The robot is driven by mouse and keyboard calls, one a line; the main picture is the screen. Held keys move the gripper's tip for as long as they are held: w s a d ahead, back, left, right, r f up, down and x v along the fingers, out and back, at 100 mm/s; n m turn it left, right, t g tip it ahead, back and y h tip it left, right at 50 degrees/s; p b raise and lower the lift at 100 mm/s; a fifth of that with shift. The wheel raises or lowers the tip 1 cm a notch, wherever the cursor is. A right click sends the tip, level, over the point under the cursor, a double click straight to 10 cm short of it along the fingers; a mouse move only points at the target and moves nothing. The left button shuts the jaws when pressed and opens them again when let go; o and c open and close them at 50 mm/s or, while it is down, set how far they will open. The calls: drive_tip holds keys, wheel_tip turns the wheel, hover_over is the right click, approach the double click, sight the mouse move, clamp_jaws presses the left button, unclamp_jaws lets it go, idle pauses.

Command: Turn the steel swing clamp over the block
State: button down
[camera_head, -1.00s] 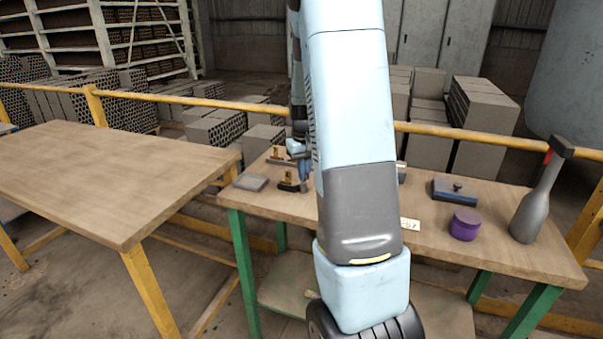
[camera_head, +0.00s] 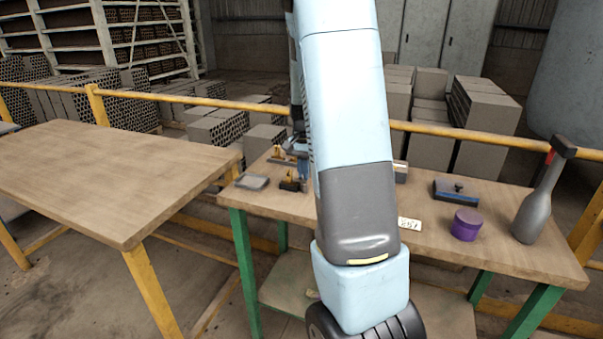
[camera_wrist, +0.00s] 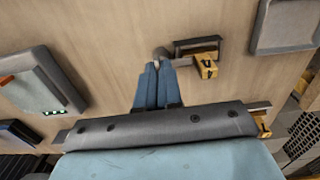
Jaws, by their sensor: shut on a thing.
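My gripper (camera_wrist: 157,66) points down at the bench top in the wrist view, its two blue fingers close together. They are shut on a small grey steel piece (camera_wrist: 161,53), which I take to be the swing clamp's arm. It reaches right toward a yellow-and-black clamp base (camera_wrist: 207,66) with a dark bar behind it. In the head view my gripper (camera_head: 303,172) is at the bench's left end, just right of this clamp base (camera_head: 289,184). A second yellow clamp part (camera_wrist: 263,123) is mostly hidden behind my gripper body. I cannot make out a block under the clamp.
A grey tray-like piece (camera_head: 252,182) lies left of the clamps. A blue-and-black tool (camera_head: 455,191), a purple tin (camera_head: 466,224), a white card (camera_head: 409,224) and a grey bottle-shaped object (camera_head: 538,205) stand right of my arm. The left table (camera_head: 100,175) is bare.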

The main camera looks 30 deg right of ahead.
drive_tip(key=shift+s+f, duration=0.1)
drive_tip(key=shift+s, duration=0.05)
idle(0.3)
drive_tip(key=c, duration=1.3)
unclamp_jaws()
wheel_tip(320, 180, up, 14)
drive_tip(key=shift+f, duration=0.1)
